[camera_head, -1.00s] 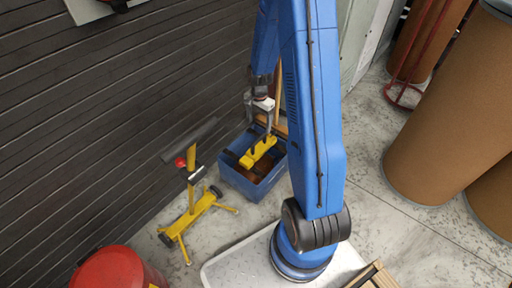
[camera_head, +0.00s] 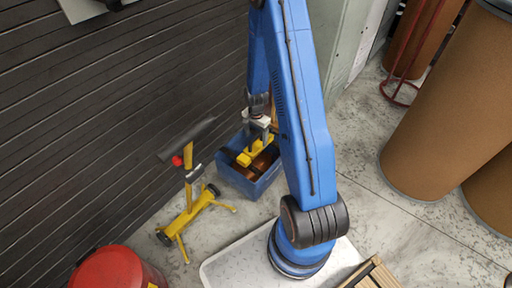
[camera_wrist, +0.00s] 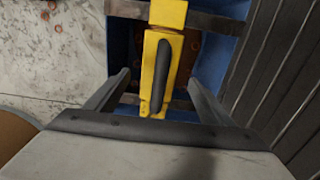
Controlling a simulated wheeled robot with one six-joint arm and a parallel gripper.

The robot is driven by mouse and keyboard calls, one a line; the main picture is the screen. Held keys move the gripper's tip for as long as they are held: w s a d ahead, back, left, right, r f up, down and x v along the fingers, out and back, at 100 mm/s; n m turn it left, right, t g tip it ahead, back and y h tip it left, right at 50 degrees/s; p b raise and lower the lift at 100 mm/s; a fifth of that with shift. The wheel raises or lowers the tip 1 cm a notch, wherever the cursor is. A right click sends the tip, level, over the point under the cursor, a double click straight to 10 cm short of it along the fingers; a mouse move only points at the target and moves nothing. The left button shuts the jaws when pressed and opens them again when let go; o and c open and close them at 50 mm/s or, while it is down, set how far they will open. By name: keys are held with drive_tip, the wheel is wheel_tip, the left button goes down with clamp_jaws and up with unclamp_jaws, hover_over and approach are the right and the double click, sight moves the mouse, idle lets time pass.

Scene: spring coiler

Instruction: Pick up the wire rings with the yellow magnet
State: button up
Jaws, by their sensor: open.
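The yellow magnet (camera_head: 254,153) is a bar with a dark handle and sits at the blue bin (camera_head: 248,184). In the wrist view the magnet (camera_wrist: 160,52) runs up the middle, its dark handle (camera_wrist: 161,76) along it. My gripper (camera_head: 257,138) is above the magnet in the head view. In the wrist view my gripper (camera_wrist: 158,80) is open, with one finger on each side of the handle and visible gaps between.
A yellow stand (camera_head: 190,205) with a dark top bar and red knob is left of the bin, near the dark slatted wall (camera_head: 90,130). A red drum (camera_head: 115,272) is at the bottom left. Large brown drums (camera_head: 445,110) stand at the right.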

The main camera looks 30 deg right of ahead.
sight(256, 145)
drive_tip(key=shift+f, duration=2.35)
drive_tip(key=shift+c, duration=0.3)
clamp_jaws()
drive_tip(key=shift+r, duration=0.1)
